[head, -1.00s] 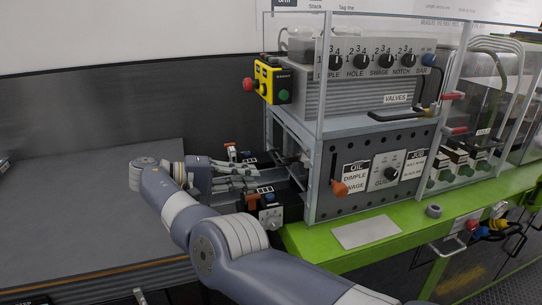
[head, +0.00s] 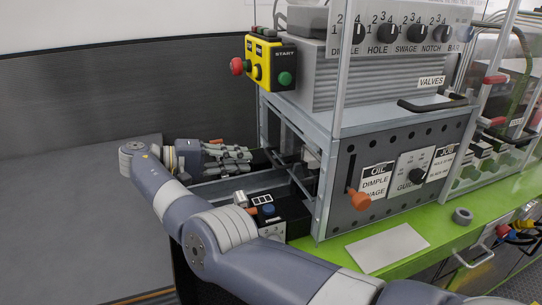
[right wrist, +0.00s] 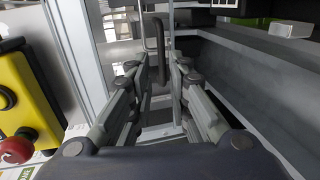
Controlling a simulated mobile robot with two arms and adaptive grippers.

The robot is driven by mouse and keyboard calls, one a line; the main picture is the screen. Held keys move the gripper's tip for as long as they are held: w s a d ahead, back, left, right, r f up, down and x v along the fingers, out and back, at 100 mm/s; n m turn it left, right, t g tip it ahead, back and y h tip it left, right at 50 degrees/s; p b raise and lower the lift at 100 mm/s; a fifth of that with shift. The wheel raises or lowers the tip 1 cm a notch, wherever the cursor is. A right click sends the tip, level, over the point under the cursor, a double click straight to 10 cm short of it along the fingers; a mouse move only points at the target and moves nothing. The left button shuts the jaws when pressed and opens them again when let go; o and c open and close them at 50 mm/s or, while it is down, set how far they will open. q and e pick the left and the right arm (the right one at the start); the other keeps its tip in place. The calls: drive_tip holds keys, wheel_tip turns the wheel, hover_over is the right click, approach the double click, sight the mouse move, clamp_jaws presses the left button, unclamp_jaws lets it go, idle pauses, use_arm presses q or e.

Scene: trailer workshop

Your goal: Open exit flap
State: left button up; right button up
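The machine (head: 345,130) stands on the green bench, with an open-framed side facing my right arm. My right gripper (head: 250,162) is level and points at that open side. In the right wrist view its fingers (right wrist: 160,85) are spread, with a gap between them. A dark upright loop-shaped bar (right wrist: 160,45) shows beyond the fingertips, in line with the gap; contact is not visible. I cannot tell which part is the exit flap; the fingers and frame may hide it. My left gripper is not in view.
A yellow control box (head: 270,62) with red and green buttons hangs above the gripper. An orange-handled lever (head: 360,199) is on the front panel.

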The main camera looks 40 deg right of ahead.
sight(272, 157)
drive_tip(key=p+x, duration=0.4)
drive_tip(key=x, duration=0.4)
drive_tip(key=shift+w+d, duration=0.1)
drive_tip(key=shift+w, duration=0.05)
drive_tip(key=shift+d+f, duration=0.15)
drive_tip(key=shift+d, duration=0.2)
drive_tip(key=shift+d+f, duration=0.1)
drive_tip(key=shift+d, duration=0.15)
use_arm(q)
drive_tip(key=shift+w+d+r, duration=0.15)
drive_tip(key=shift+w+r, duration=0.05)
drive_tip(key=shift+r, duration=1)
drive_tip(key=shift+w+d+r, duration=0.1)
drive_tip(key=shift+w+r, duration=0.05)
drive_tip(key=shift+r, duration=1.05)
use_arm(e)
clamp_jaws()
